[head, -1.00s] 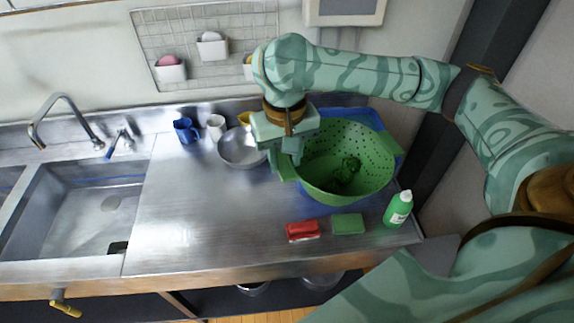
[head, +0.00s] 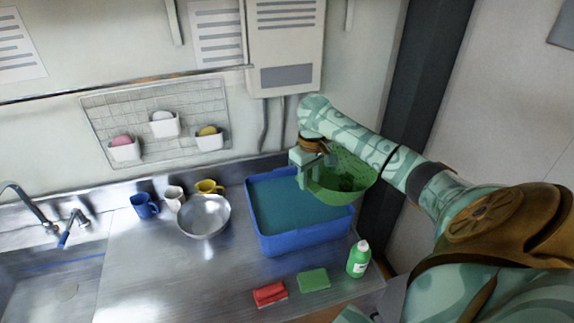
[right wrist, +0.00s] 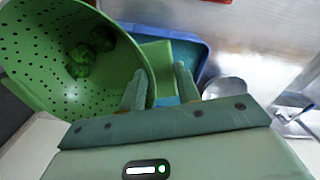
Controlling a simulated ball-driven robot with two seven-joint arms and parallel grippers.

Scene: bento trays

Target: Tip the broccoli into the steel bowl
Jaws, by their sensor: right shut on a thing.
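A green colander (head: 338,178) with holes in its wall is held in the air above the right part of a blue tub. Dark green broccoli (head: 346,183) lies inside it; the right wrist view shows several pieces (right wrist: 90,52) against the wall of the colander (right wrist: 110,85). My right gripper (head: 310,168) is shut on the colander's left handle; its fingers (right wrist: 160,88) show around the handle in the right wrist view. The steel bowl (head: 204,214) stands on the counter left of the tub and looks empty. It also shows in the right wrist view (right wrist: 226,88). My left gripper is not in view.
The blue tub (head: 300,240) stands between the bowl and my right arm. Blue (head: 145,206), white (head: 174,197) and yellow (head: 209,187) mugs stand behind the bowl. A red sponge (head: 270,293), a green sponge (head: 313,280) and a green bottle (head: 358,260) are in front. The counter's left front is clear.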

